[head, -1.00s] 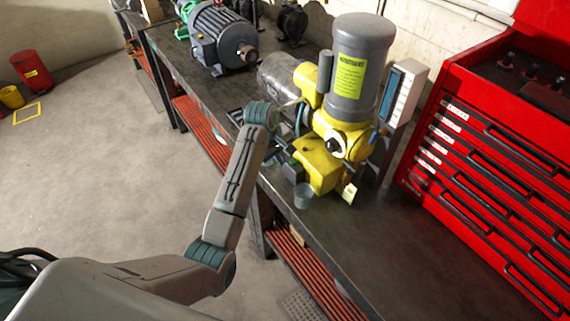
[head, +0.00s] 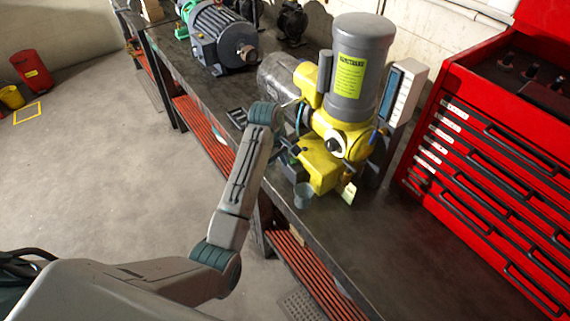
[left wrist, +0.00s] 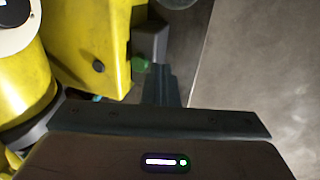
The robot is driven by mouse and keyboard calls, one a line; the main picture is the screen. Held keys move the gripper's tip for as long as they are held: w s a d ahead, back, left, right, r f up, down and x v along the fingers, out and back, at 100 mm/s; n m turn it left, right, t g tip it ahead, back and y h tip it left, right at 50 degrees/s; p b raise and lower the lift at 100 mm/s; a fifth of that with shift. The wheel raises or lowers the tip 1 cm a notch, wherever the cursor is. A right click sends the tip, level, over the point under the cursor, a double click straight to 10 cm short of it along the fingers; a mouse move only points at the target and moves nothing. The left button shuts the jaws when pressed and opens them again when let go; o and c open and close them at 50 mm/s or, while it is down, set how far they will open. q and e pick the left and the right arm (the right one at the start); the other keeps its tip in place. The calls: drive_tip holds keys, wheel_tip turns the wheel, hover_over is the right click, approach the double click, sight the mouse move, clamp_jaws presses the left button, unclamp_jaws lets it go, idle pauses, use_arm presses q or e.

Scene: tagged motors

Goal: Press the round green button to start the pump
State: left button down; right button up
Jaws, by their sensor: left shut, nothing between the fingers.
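The yellow pump (head: 322,165) with its grey upright motor (head: 360,60) stands on the dark workbench. In the left wrist view, the round green button (left wrist: 140,63) sits on a small grey box (left wrist: 150,42) beside the yellow pump body (left wrist: 85,40). My left gripper (left wrist: 160,72) is shut and empty, its tips just right of the button and close to it; I cannot tell whether they touch. In the head view my left gripper (head: 284,153) is small and partly hidden beside the pump's near side. The button cannot be made out there. My right gripper is not in view.
A red tool chest (head: 480,165) stands at the right. A grey motor (head: 220,40) is farther along the bench. The bench front right is clear.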

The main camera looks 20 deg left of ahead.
use_arm(q)
drive_tip(key=shift+f, duration=0.25)
drive_tip(key=shift+f+b, duration=0.35)
drive_tip(key=shift+f, duration=1.65)
drive_tip(key=shift+r+p, duration=0.35)
drive_tip(key=shift+r, duration=1.9)
drive_tip(key=shift+w+a, duration=0.75)
drive_tip(key=shift+a, duration=0.2)
drive_tip(key=shift+f, duration=0.2)
drive_tip(key=shift+f+b, duration=0.35)
drive_tip(key=shift+f, duration=1.7)
drive_tip(key=shift+r, duration=0.15)
